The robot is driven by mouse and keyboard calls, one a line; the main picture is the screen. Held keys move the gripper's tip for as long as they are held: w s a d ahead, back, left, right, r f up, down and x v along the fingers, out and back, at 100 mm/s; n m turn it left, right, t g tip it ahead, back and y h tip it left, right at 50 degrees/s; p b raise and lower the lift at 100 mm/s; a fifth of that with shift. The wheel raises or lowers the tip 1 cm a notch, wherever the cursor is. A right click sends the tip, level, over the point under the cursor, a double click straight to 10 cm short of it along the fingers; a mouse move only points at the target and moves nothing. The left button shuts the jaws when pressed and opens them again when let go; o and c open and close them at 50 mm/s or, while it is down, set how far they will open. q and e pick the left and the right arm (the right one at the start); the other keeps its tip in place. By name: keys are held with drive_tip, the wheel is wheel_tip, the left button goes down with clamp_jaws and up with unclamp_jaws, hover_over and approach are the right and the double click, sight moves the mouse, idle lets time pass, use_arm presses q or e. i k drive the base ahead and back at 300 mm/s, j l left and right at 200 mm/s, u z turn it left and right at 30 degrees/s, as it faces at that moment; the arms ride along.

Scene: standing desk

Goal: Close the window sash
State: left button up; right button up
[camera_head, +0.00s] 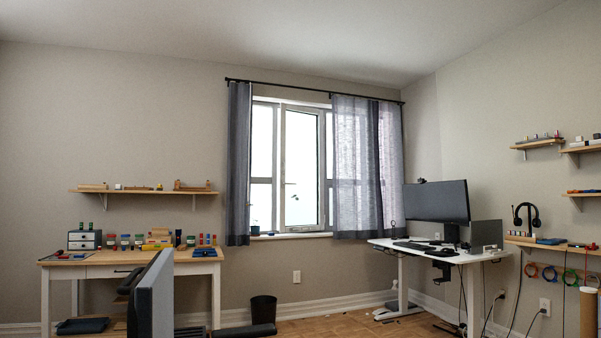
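The window sash (301,166) is a white-framed glass pane in the window on the far wall. It stands at an angle to the window frame (262,165), so it looks partly open into the room. A small handle shows on its left edge. The curtains cover both sides of the window, and the right one hides much of the frame there. Neither of my grippers shows in the head view, and the sash is far off across the room.
A wooden workbench (95,272) stands at the left, and a white standing desk (440,250) with a monitor (437,202) at the right. A grey upright panel with dark parts (152,295) blocks the near left. A black bin (263,309) is by the wall. Wooden floor shows between.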

sight(284, 107)
drive_tip(key=i+l+z, duration=0.65)
drive_tip(key=l+z, duration=0.15)
drive_tip(key=i+l+z, duration=0.25)
drive_tip(key=z, duration=0.15)
drive_tip(key=i+z, duration=0.4)
drive_tip(key=i+u, duration=0.4)
drive_tip(key=i, duration=0.25)
drive_tip(key=i+l+u, duration=0.25)
drive_tip(key=i+u, duration=0.15)
drive_tip(key=i, duration=0.2)
drive_tip(key=i+j+u, duration=0.3)
drive_tip(key=i+u, duration=0.2)
drive_tip(key=i, duration=0.2)
drive_tip(key=i+u, duration=0.45)
drive_tip(key=i, duration=0.25)
drive_tip(key=i+l+u, duration=0.25)
drive_tip(key=i+u, duration=0.25)
drive_tip(key=i, duration=0.25)
drive_tip(key=i+u, duration=0.1)
drive_tip(key=i, duration=0.9)
drive_tip(key=i+l+u, duration=0.15)
drive_tip(key=i, duration=0.9)
